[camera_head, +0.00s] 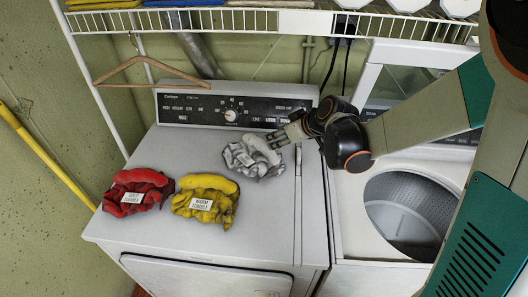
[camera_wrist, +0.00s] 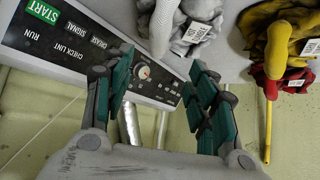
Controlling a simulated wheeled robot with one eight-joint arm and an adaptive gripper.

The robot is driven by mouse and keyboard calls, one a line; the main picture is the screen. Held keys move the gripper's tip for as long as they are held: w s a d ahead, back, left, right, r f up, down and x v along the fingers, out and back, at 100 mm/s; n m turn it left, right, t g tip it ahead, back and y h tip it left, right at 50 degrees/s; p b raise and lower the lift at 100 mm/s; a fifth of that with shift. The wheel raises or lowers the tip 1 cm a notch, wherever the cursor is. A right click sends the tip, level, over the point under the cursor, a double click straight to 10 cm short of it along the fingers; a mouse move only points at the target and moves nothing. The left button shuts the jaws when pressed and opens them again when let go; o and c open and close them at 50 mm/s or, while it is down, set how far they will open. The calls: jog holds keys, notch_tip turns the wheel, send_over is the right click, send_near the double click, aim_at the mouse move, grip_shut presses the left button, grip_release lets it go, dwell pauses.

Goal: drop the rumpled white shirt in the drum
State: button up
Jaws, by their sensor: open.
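The rumpled white shirt (camera_head: 250,160), grey-white with a small label, lies on top of the left machine, below its control panel. My gripper (camera_head: 280,137) is at the shirt's upper right edge; I cannot tell whether it touches. In the wrist view my gripper (camera_wrist: 160,78) has its two green-padded fingers spread with nothing between them. The shirt (camera_wrist: 185,28) shows there beyond the fingertips at the top. The drum (camera_head: 408,213) is the open round metal cavity in the right white machine, and no cloth shows in its visible part.
A red bundle (camera_head: 137,192) and a yellow bundle (camera_head: 206,200), both labelled, lie left of the shirt. The control panel (camera_head: 230,113) rises behind it. A wooden hanger (camera_head: 150,70) hangs from the wire shelf (camera_head: 250,22) above. The raised lid (camera_head: 385,75) stands behind the drum.

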aim_at(264, 142)
jog(key=b+x, duration=0.3)
jog(key=x, duration=1)
jog(key=shift+w+f, duration=0.2)
jog(key=shift+r, duration=0.1)
grip_shut()
